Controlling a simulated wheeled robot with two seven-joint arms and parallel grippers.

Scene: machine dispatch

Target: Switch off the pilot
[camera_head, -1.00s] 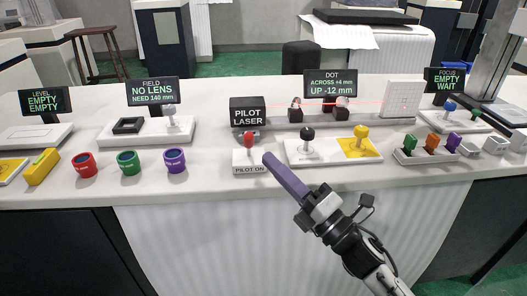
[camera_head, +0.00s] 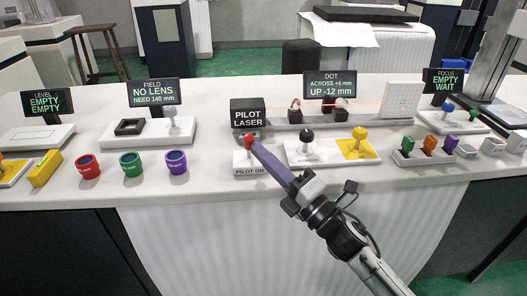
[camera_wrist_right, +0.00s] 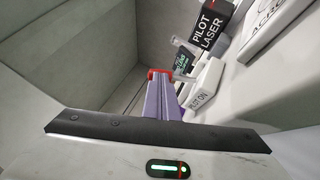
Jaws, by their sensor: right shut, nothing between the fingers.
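The pilot switch is a white box (camera_head: 242,171) labelled PILOT ON, with a red-topped lever (camera_head: 249,138) on it. It stands in front of the black PILOT LASER box (camera_head: 247,104). My right gripper (camera_head: 254,144) is shut and empty, with its long purple fingers pointing at the lever. Its tips overlap the red top in the head view; I cannot tell if they touch. In the right wrist view the purple fingers (camera_wrist_right: 161,98) have red at their far end, and the PILOT ON box (camera_wrist_right: 204,88) is beside them. My left gripper is not in view.
A thin red beam runs past the optics to a white target plate (camera_head: 402,98). The black-knob lever (camera_head: 307,135) and yellow-knob lever (camera_head: 360,133) stand close right of the switch. Red, green and purple cups (camera_head: 131,166) stand to the left. The counter between cups and switch is clear.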

